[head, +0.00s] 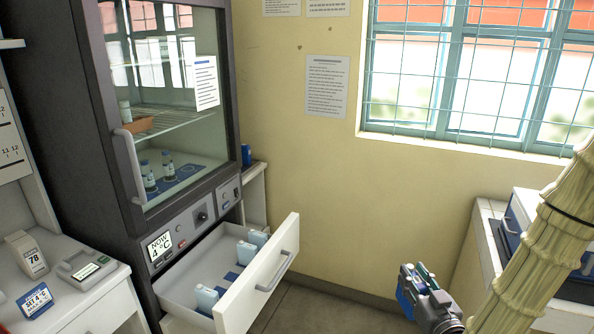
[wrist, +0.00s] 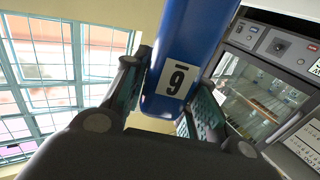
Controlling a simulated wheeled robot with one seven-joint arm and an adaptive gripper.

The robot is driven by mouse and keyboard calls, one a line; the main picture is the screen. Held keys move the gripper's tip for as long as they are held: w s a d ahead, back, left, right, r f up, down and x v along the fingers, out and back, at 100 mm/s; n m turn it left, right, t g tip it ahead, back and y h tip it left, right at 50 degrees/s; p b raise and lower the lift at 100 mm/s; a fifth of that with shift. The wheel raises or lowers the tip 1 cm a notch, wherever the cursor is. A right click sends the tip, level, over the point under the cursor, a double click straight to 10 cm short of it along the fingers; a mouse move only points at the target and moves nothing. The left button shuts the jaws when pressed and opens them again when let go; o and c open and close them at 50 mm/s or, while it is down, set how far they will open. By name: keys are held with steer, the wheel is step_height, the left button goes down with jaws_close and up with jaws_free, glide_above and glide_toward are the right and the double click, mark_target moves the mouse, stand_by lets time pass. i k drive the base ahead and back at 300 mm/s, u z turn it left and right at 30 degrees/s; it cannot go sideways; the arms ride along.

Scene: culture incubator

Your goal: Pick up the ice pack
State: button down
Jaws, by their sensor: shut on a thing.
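My gripper (head: 412,290) is at the lower right in the head view, to the right of the open drawer. In the wrist view its two fingers (wrist: 168,98) are closed on opposite sides of a blue block (wrist: 190,50), which appears to be the ice pack. The block has a white label with a black number and a bar, seen upside down or tilted. Its far end runs out of the wrist view. Only a sliver of blue shows at the gripper in the head view.
A white drawer (head: 262,291) stands open under the glass-door cabinet (head: 120,175), with several pale blue-white containers (head: 206,298) inside. A small blue object (head: 246,155) stands on the shelf behind. A white counter (head: 487,212) with a blue-white box is right. Floor shows between.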

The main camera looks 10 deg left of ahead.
mark_target(246, 152)
steer(key=z, duration=0.2)
steer(key=i, duration=2.25)
steer(key=u, duration=1.55)
steer(key=i, duration=0.5)
